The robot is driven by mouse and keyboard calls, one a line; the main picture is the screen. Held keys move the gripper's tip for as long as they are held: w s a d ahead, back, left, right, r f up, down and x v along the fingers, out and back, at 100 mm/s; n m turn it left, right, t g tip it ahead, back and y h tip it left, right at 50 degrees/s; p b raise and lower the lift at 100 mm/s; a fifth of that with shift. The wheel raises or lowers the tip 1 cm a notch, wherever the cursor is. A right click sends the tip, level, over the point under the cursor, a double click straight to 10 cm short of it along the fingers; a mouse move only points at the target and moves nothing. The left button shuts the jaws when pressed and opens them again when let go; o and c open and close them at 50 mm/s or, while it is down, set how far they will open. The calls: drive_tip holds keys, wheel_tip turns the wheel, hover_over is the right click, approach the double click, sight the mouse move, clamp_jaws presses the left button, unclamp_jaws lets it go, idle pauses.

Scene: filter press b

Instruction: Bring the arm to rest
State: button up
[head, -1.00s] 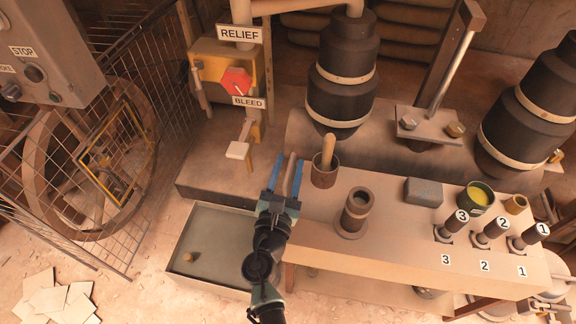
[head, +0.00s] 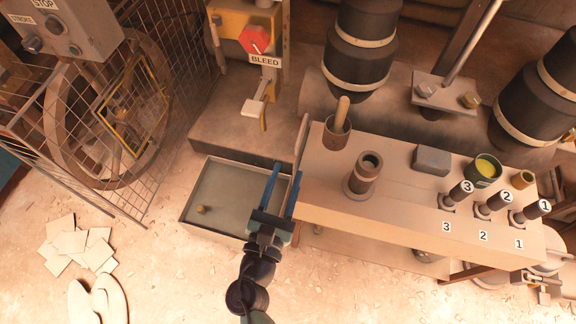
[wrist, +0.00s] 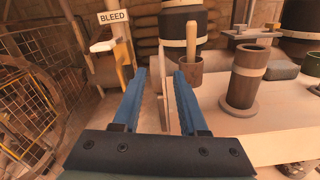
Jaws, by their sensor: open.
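My gripper (head: 282,190) is open, with its two blue fingers apart, in the head view beside the left end of the bench (head: 400,205). It also shows in the wrist view (wrist: 157,98), where an upright board edge (wrist: 165,85) appears between or beyond the fingers. I see nothing held in it. My arm reaches up from the bottom of the head view, over the right edge of the grey tray (head: 190,205).
The bench carries a brown cup with a wooden handle (head: 337,130), a hollow cylinder (head: 363,175), a grey block (head: 432,160), a green pot (head: 483,172) and numbered levers (head: 490,205). The bleed lever (head: 255,103) is behind the tray. A mesh guard (head: 85,170) stands left.

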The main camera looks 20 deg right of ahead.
drive_tip(key=shift+w, duration=0.1)
idle(0.4)
drive_tip(key=w+r+m+t, duration=0.1)
drive_tip(key=w+r+m, duration=0.2)
drive_tip(key=r+m, duration=0.55)
drive_tip(key=w+r+m+t+y, duration=0.1)
drive_tip(key=w+r+m, duration=0.35)
drive_tip(key=r, duration=0.75)
drive_tip(key=w+r+m+t, duration=0.1)
drive_tip(key=w+r+m, duration=0.2)
drive_tip(key=r+m, duration=0.6)
drive_tip(key=s+a+r+m+t+y, duration=0.2)
drive_tip(key=s+a+r+t+y, duration=0.15)
drive_tip(key=r, duration=0.65)
drive_tip(key=s+a+r+m+t+y, duration=0.1)
drive_tip(key=s+a+r+t+y, duration=0.3)
drive_tip(key=r, duration=0.6)
drive_tip(key=s+a+r+m+t+y, duration=0.1)
drive_tip(key=s+r+m+t, duration=0.1)
drive_tip(key=s+r, duration=0.5)
wheel_tip(320, 180, up, 35)
drive_tip(key=w+p, duration=0.1)
drive_tip(key=p, duration=3.1)
drive_tip(key=shift+a, duration=0.45)
